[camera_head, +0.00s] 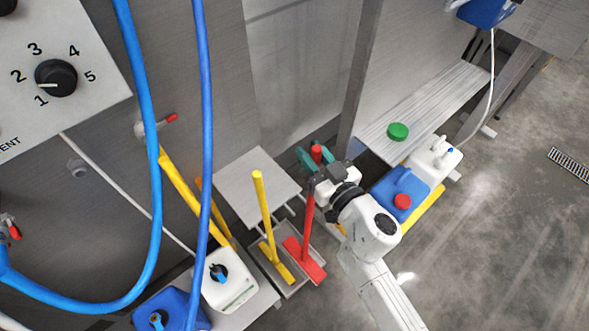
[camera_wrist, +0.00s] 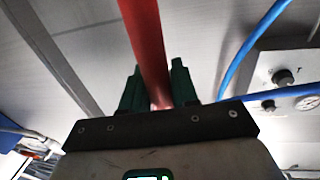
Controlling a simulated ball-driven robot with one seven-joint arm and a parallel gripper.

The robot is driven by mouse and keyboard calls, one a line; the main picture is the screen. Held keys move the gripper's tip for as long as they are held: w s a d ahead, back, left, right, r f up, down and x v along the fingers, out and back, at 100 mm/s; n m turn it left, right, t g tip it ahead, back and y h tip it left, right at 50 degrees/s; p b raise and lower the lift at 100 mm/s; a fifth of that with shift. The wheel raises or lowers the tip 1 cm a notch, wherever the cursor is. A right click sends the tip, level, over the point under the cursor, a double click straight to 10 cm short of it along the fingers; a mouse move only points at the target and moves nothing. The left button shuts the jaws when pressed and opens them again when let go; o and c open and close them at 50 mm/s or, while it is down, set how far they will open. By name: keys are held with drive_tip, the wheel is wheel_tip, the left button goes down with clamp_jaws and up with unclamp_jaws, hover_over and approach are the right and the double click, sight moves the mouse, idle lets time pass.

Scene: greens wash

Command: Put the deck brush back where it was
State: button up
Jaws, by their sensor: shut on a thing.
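The red deck brush (camera_head: 307,232) stands nearly upright in the head view, with its flat red head (camera_head: 304,260) at the bottom. My gripper (camera_head: 316,158) is shut on the upper part of its handle, and the red tip shows above the green fingers. In the wrist view, the red handle (camera_wrist: 145,40) runs up between the two green fingers of my gripper (camera_wrist: 158,88). The brush head is over the right part of a low grey tray (camera_head: 290,288); I cannot tell whether it touches it. A yellow brush (camera_head: 264,205) stands in the tray just to the left.
A grey panel (camera_head: 245,180) is behind the brushes. White and blue jugs (camera_head: 228,285) stand at front left; more jugs (camera_head: 400,190) stand right of my arm. Blue hoses (camera_head: 206,120) hang at the left. Open floor (camera_head: 500,240) lies at the right.

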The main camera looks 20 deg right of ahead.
drive_tip(key=w+f+b, duration=1)
drive_tip(key=f, duration=0.1)
drive_tip(key=shift+w+f, duration=0.15)
drive_tip(key=shift+w, duration=0.1)
drive_tip(key=shift+f, duration=0.2)
drive_tip(key=o, duration=1)
drive_tip(key=shift+c, duration=0.2)
